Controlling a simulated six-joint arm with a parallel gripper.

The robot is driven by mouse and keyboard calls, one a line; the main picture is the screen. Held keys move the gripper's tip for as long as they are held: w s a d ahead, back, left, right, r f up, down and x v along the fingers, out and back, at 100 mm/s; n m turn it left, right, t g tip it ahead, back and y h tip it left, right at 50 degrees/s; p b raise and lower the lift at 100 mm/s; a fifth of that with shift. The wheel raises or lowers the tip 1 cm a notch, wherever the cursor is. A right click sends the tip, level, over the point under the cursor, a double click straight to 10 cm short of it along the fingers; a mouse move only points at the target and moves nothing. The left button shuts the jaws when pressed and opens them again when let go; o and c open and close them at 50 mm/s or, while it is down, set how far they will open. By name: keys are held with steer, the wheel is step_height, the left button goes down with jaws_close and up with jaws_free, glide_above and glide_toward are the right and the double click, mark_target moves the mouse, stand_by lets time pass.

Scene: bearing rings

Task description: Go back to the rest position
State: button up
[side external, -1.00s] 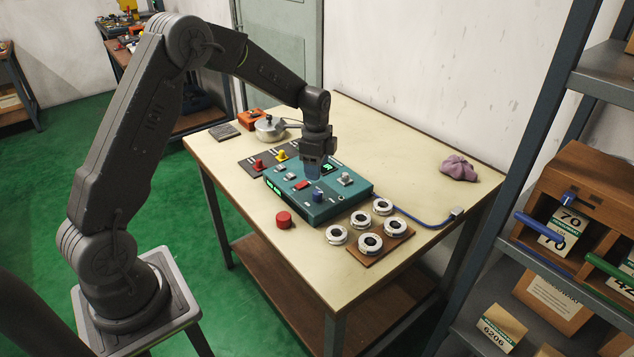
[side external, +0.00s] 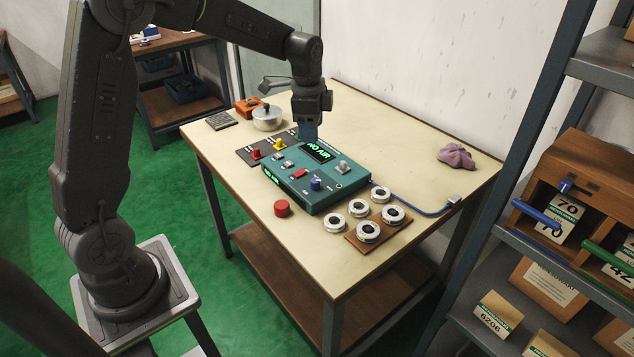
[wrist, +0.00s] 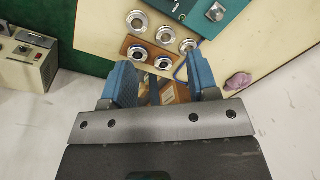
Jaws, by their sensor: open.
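My gripper (side external: 308,132) is raised above the back part of the teal control box (side external: 325,190) on the table, pointing down and holding nothing. In the wrist view its two blue fingers (wrist: 160,88) stand apart with a gap between them. The box's screen is lit and reads "NO AIR". Several bearing rings (side external: 359,208) sit at the table's front right, some of them on a small wooden board (side external: 378,241). The rings also show beyond the fingers in the wrist view (wrist: 137,53).
A red button (side external: 282,208) stands left of the box. A purple cloth (side external: 456,156) lies right. A shelf rack (side external: 535,110) stands at the right.

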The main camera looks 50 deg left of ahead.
steer(key=s+d+r+n+t, duration=0.1)
steer(key=s+d+r+n, duration=0.1)
steer(key=s+d+r, duration=0.3)
steer(key=s+d+r+n+t, duration=0.1)
steer(key=s+d+r+n, duration=0.1)
steer(key=s+r, duration=0.3)
steer(key=s+d+f+n+t, duration=0.1)
steer(key=s+d+n, duration=0.1)
steer(key=s, duration=0.5)
steer(key=s+d+n+t, duration=0.1)
steer(key=s+d+n, duration=0.1)
steer(key=s, duration=0.5)
steer(key=shift+s+f+n, duration=0.35)
steer(key=shift+n, duration=0.45)
